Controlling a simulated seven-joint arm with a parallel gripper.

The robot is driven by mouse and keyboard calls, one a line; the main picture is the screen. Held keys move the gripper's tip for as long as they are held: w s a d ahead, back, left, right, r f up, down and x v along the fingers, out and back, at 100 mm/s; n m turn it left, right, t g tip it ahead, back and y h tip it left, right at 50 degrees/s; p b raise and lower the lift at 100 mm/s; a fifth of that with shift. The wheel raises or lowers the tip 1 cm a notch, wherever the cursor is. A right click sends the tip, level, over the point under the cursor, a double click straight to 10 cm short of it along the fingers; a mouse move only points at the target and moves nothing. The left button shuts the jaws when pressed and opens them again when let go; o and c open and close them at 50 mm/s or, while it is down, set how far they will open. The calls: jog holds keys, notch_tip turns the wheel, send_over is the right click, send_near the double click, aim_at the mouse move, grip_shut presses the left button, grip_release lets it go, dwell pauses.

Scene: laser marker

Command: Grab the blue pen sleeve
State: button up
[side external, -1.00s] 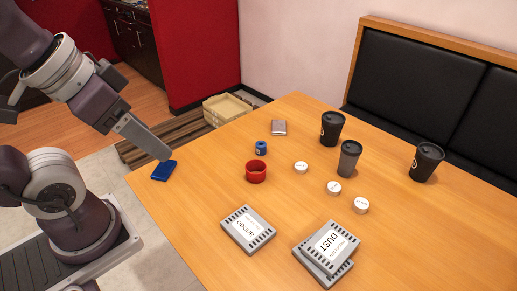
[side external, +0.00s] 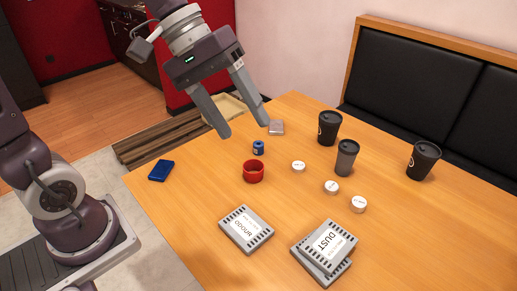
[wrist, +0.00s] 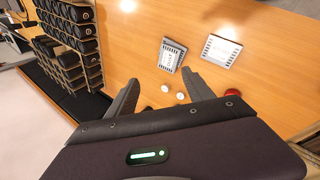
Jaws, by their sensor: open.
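Two blue things lie on the wooden table, and I cannot tell for sure which is the pen sleeve. A flat dark-blue rectangular piece (side external: 161,170) lies at the table's left edge. A small blue cylinder with a pale label (side external: 258,148) stands behind the red cup. My gripper (side external: 243,126) is open and empty, its fingers spread and pointing down above the table. In the side view its fingertips appear just above the blue cylinder, to the right of the flat piece. In the wrist view my gripper (wrist: 160,77) is also open, and neither blue thing shows.
A red cup (side external: 253,172) stands in front of the blue cylinder. Several white round caps (side external: 298,167) and black cups (side external: 329,127) stand to the right. Grey labelled cartridges (side external: 246,230) lie nearer, and a small metallic case (side external: 276,128) lies behind. The wrist view shows dark racks (wrist: 70,45).

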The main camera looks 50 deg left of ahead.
jog(key=w+a+f+n+t+h, duration=0.1)
jog(key=w+f+n+h, duration=0.15)
jog(key=w, duration=0.45)
jog(key=w+a+f+n+h, duration=0.1)
jog(key=w+n, duration=0.3)
jog(key=w, duration=0.3)
jog(key=n+t+y, duration=0.2)
jog(key=n+t, duration=0.7)
jog(key=n, duration=0.7)
send_over(264, 150)
jog(key=s+d, duration=0.3)
jog(key=s, duration=0.1)
notch_tip(264, 150, down, 24)
jog(key=a+f+n+y, duration=0.1)
jog(key=f, duration=0.2)
jog(key=s+a+f+n+y, duration=0.1)
jog(key=a+f+n, duration=0.1)
jog(key=f, duration=0.1)
jog(key=a+f+n+y, duration=0.1)
jog(key=a+f+n, duration=0.1)
jog(key=f, duration=0.2)
jog(key=shift+s+a, duration=0.25)
jog(key=x, duration=0.6)
jog(key=shift+w, duration=0.45)
grip_shut()
